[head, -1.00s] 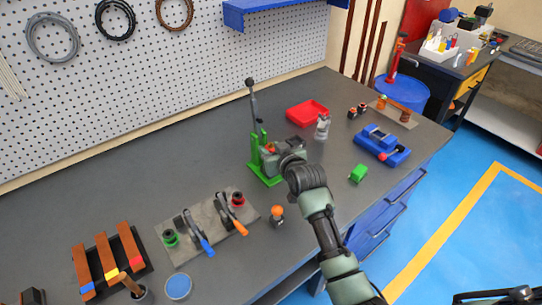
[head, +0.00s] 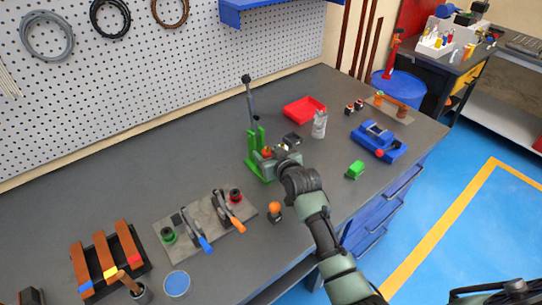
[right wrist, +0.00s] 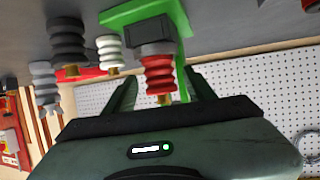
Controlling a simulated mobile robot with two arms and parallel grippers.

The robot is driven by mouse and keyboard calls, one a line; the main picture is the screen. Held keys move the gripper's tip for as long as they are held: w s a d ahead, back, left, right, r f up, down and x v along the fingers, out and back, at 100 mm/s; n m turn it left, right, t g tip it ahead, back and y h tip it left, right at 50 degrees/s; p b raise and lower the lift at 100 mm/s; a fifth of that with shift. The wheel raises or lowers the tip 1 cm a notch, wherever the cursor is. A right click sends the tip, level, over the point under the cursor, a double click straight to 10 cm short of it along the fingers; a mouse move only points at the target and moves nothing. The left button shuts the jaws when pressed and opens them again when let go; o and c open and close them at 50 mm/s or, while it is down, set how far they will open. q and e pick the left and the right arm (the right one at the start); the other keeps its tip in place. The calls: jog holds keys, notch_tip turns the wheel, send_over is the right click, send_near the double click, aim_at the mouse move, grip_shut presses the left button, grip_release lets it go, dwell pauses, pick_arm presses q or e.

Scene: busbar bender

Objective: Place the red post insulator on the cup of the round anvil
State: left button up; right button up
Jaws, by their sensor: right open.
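The red post insulator (right wrist: 158,75), ribbed with a brass end, shows in the right wrist view, which is turned upside down. It stands against a grey block (right wrist: 154,42) on the green base (right wrist: 120,14); I take this block for the anvil, but its cup is hidden. My right gripper (right wrist: 163,95) is open, with one finger on each side of the insulator and visible gaps. In the head view my right gripper (head: 266,158) is at the green press (head: 256,143), with a small orange-red part (head: 267,151) beside it. My left gripper is not in view.
Black (right wrist: 67,42), white (right wrist: 109,50) and grey (right wrist: 45,84) insulators stand near the press in the wrist view.

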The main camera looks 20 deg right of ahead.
jog(key=a+v, duration=0.1)
jog(key=v, duration=1.1)
jog(key=shift+d+b, duration=0.35)
jog(key=shift+d, duration=0.1)
